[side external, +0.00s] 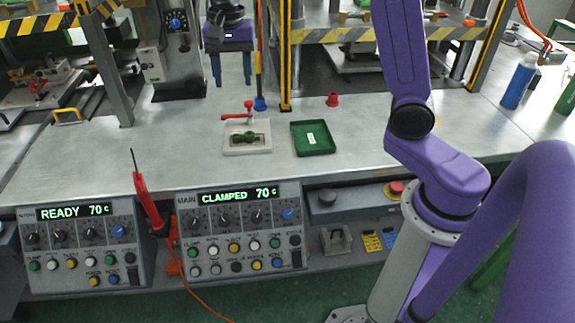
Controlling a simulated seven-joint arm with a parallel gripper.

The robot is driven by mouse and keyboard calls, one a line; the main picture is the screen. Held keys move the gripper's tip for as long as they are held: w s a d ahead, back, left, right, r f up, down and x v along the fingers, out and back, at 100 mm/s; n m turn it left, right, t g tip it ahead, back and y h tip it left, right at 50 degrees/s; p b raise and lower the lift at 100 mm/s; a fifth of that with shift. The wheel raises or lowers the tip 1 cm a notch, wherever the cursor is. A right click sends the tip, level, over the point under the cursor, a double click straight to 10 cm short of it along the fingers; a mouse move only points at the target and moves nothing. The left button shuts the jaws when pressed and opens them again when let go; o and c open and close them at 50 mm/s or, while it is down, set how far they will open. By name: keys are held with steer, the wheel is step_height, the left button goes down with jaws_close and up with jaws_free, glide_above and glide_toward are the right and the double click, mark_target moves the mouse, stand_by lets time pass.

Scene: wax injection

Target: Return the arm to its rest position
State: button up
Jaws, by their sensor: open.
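My purple arm rises at the right and leaves the top of the side external view. My gripper (232,78) shows at the top, left of the middle, pointing down. Its two blue fingers are apart with nothing between them. It appears behind the small white mould plate (247,149) in the picture; its height over the table is hard to tell. The part of my arm between the upper link and the gripper is out of frame.
The grey table (330,170) is largely clear in front. A green tray (313,138), red cup (333,99) and yellow-black post (285,60) stand near the middle. Control panels (240,230) read READY and CLAMPED. A red tool (148,203) stands between them; a blue bottle (519,80) stands right.

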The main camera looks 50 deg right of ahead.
steer(key=s+a+f+n, duration=0.1)
steer(key=s+a+n, duration=0.1)
steer(key=s+n, duration=0.5)
steer(key=s+a+f+n, duration=0.15)
steer(key=s+n, duration=0.25)
steer(key=s, duration=0.6)
steer(key=s+d+f+n, duration=0.2)
steer(key=s+n, duration=0.3)
steer(key=s, duration=0.2)
steer(key=s+d+f+n, duration=0.2)
steer(key=s+n, duration=0.4)
steer(key=s, duration=0.1)
steer(key=shift+d+f, duration=0.25)
steer(key=shift+d, duration=0.15)
